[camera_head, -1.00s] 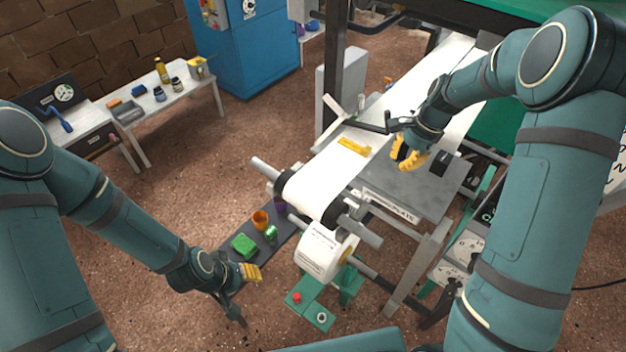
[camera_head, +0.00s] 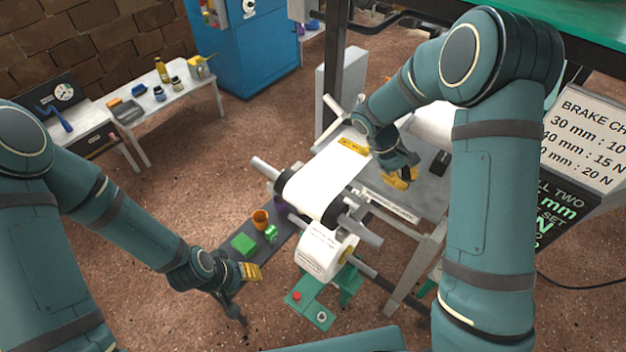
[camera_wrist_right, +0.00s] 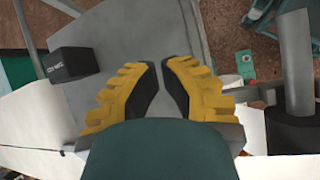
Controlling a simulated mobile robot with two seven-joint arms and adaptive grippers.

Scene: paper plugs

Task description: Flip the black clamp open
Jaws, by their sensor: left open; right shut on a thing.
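I cannot make out the black clamp for certain; my right arm covers part of the paper line where a dark bar showed earlier. My right gripper (camera_head: 400,179) is low over the grey plate (camera_head: 425,196) beside the white paper web. In the right wrist view its yellow fingers (camera_wrist_right: 167,72) are close together, with a narrow gap between their black pads. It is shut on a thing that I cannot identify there. My left gripper (camera_head: 247,297) is open and empty, low at the left of the machine.
A black block (camera_head: 439,162) sits on the grey plate; it also shows in the right wrist view (camera_wrist_right: 73,64). A yellow piece (camera_head: 353,146) lies across the paper web (camera_head: 322,186). A paper roll (camera_head: 322,252) hangs at the near end. A dark mat with coloured plugs lies left.

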